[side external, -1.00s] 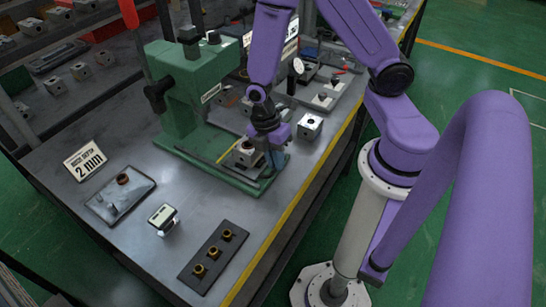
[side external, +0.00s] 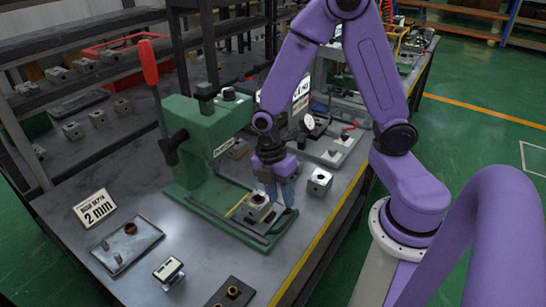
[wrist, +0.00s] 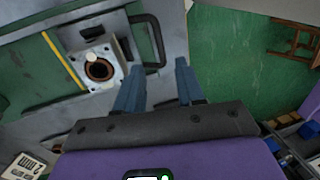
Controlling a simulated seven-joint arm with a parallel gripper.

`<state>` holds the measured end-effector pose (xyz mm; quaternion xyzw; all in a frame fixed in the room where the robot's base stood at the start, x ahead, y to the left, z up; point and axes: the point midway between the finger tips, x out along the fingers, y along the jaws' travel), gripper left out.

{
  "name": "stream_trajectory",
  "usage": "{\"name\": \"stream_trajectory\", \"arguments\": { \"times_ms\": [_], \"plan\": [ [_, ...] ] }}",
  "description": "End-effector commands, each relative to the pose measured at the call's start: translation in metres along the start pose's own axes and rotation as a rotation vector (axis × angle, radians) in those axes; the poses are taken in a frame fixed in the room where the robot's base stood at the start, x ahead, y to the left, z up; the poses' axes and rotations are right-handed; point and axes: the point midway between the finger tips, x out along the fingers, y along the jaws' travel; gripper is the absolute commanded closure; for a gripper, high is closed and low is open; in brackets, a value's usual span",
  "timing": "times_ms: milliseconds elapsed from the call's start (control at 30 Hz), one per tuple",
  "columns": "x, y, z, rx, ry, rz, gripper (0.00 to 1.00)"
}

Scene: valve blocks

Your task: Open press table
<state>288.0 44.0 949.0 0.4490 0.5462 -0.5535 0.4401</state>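The green press (side external: 205,135) stands on the grey bench with its red lever raised. Its low green table (side external: 215,222) extends towards the bench's front edge. A silver valve block (side external: 257,207) with a round bore sits on the table and also shows in the wrist view (wrist: 99,68). A black U-shaped handle (wrist: 158,40) is at the table's end in the wrist view. My gripper (side external: 278,192) is low beside the block at that end. In the wrist view my gripper's blue fingers (wrist: 161,68) are apart and empty, close to the handle; contact is unclear.
Another valve block (side external: 319,181) stands right of my gripper. A grey tray (side external: 126,248), a small gauge (side external: 168,271), a "2 mm" sign (side external: 95,208) and a dark plate with brass bushings (side external: 233,293) lie on the near bench. Shelves stand behind.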

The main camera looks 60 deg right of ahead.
Motion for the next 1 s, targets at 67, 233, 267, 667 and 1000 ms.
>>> {"name": "stream_trajectory", "arguments": {
  "times_ms": [67,233,267,667,1000],
  "plan": [
    [-0.014,0.001,-0.001,-0.001,0.003,0.006,0.62],
    [-0.045,0.001,-0.001,0.0,0.003,0.006,0.62],
    [-0.05,0.001,-0.001,0.0,0.003,0.007,0.62],
    [-0.103,0.0,0.0,0.0,0.0,0.001,0.62],
    [-0.107,0.0,0.0,0.0,-0.001,0.0,0.62]
  ]
}}
